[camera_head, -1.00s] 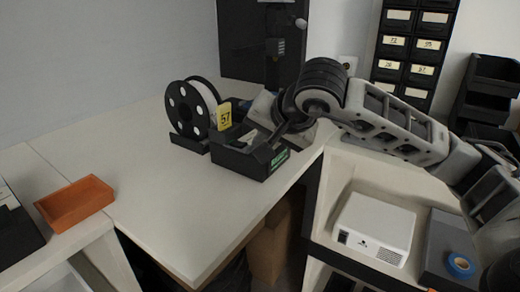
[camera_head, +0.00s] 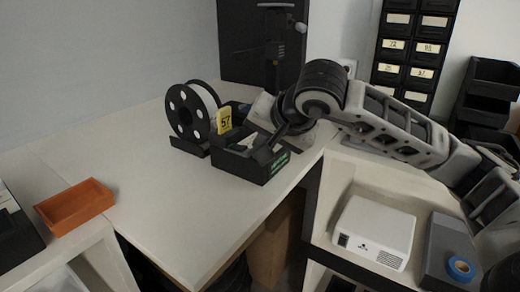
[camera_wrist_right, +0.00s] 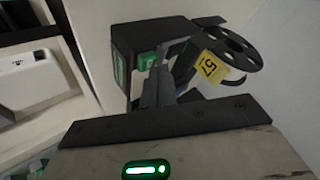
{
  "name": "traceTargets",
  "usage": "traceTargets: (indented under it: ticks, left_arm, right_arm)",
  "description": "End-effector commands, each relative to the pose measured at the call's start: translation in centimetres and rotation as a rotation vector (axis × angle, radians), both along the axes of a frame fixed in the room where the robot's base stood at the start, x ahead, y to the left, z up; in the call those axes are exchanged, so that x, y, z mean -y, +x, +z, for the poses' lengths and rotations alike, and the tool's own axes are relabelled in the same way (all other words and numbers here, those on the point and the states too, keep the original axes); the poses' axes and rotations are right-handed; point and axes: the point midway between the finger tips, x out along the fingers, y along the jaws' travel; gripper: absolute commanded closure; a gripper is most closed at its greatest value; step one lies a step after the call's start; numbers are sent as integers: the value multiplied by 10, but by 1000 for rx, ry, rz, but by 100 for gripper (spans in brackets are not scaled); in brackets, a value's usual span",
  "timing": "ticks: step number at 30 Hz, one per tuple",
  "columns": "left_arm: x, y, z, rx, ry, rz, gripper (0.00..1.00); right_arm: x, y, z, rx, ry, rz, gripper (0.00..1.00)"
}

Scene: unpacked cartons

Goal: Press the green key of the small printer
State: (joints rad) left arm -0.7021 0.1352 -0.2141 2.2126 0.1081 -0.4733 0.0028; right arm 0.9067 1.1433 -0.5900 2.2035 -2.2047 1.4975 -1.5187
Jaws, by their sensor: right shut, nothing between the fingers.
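The small printer (camera_head: 240,166) is a low black box on the white table, with a green strip (camera_head: 279,162) on its right side. In the right wrist view the printer (camera_wrist_right: 124,42) shows a bright green square key (camera_wrist_right: 147,61) on the face toward my gripper. My right gripper (camera_head: 277,139) is shut and empty, over the printer's near right part in the head view. In the wrist view its fingertips (camera_wrist_right: 162,68) are just right of the green key. I cannot tell whether they touch the printer. My left gripper is not in view.
A black-flanged spool (camera_head: 193,112) with a yellow 57 tag (camera_head: 224,120) stands beside the printer. An orange tray (camera_head: 75,207) lies at left. A white projector (camera_head: 374,232) and blue tape (camera_head: 461,267) are on the right shelf. The table's front is clear.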

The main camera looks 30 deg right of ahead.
Motion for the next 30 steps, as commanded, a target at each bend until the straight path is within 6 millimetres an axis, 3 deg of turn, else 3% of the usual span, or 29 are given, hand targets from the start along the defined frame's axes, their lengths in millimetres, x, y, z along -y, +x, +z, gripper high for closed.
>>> traceTargets:
  ticks: [3,17,30]
  left_arm:
    - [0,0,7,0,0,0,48]
    - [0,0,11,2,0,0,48]
    - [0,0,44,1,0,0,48]
  right_arm:
    - [0,0,9,1,0,0,100]
    - [0,0,14,1,0,0,100]
    - [0,0,57,1,0,0,100]
